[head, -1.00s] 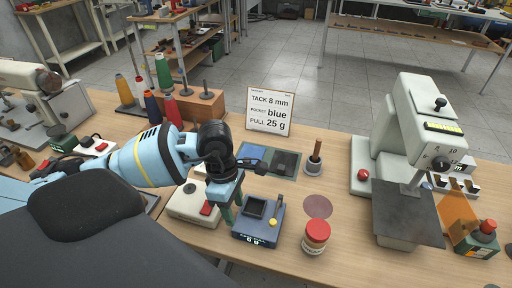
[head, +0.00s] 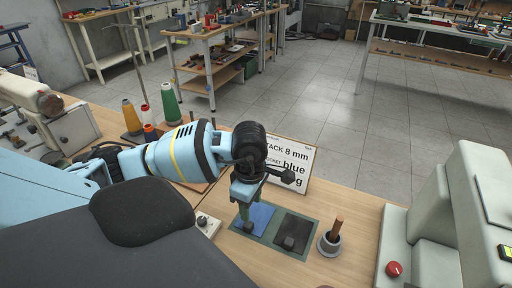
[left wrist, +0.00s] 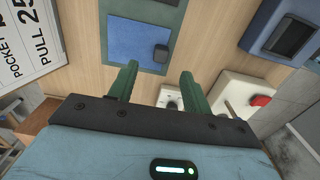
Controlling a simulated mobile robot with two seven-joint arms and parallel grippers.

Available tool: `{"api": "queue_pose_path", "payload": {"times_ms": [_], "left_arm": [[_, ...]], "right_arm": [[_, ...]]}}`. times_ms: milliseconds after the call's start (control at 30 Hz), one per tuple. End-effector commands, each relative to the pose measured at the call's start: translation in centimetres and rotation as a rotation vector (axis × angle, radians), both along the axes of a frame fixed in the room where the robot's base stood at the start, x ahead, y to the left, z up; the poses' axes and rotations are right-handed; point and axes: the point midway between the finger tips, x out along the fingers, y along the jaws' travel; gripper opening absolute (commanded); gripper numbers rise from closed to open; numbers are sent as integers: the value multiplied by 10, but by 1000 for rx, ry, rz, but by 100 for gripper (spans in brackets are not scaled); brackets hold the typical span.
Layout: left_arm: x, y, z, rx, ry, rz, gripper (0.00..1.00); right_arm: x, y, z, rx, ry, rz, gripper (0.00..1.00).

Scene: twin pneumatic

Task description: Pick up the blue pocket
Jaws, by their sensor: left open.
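The blue pocket (head: 261,214) lies flat on a green mat (head: 273,241), left of a dark grey pocket (head: 300,227). My left gripper (head: 244,212) points down over the blue pocket's left part and hides some of it. In the left wrist view the blue pocket (left wrist: 135,42) lies ahead of the fingertips, with a small dark knob (left wrist: 161,52) on it. The green fingers of my left gripper (left wrist: 157,72) are apart with nothing between them. Whether they touch the pocket cannot be told. My right gripper is not in view.
A card (head: 290,165) reading "blue" stands behind the mat. A cup with a wooden handle (head: 331,240) stands right of it, then a pale machine (head: 440,215) with a red button. A blue scale (left wrist: 290,35) and a white box with a red button (left wrist: 245,95) are close by.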

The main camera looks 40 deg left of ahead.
Motion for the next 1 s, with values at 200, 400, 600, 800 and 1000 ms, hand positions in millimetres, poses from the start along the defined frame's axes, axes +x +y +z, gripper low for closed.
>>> {"api": "queue_pose_path", "payload": {"times_ms": [200,400,600,800,1000], "left_arm": [[-1,0,-18,-1,4,0,49],[-1,1,-26,0,0,0,49],[-4,5,-44,0,2,2,49],[-6,6,-70,-3,1,0,49],[-5,7,-78,0,1,0,49]], "right_arm": [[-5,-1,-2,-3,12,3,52],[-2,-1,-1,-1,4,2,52],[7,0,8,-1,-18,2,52],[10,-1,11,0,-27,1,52],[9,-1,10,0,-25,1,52]]}}
